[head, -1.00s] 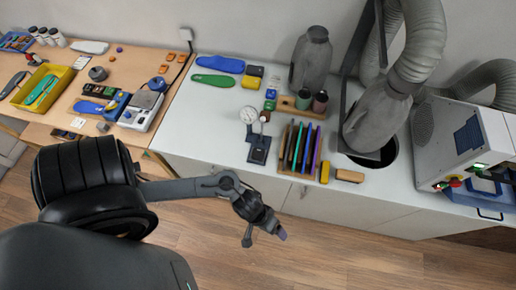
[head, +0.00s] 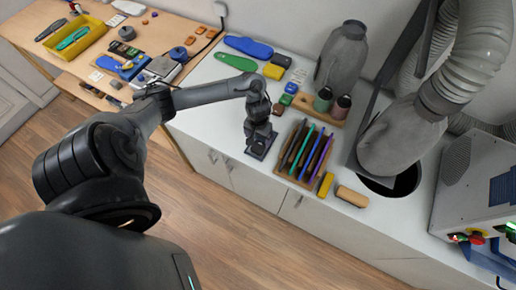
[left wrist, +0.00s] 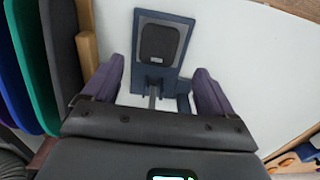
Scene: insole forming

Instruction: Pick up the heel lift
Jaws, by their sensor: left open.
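The heel lift looks to be the small dark, rounded pad (left wrist: 158,43) lying on the blue-grey base plate (left wrist: 176,62) of the gauge stand in the left wrist view. In the head view this plate (head: 262,153) is on the white worktop, left of the slotted rack, partly covered by my arm. My left gripper (head: 256,133) is above it, pointing down. In the left wrist view its two purple fingers (left wrist: 158,88) are apart and empty, with the pad beyond their tips, between their lines. The gauge's dial is hidden. My right gripper is not in view.
The wooden rack (head: 304,152) of coloured sheets stands close to the right of my gripper. A yellow block (head: 325,185) and a wooden-topped brush (head: 352,196) lie beside it. Blue (head: 248,47) and green insoles (head: 236,62) lie behind. A grey shrouded bottle shape (head: 342,58) stands farther back.

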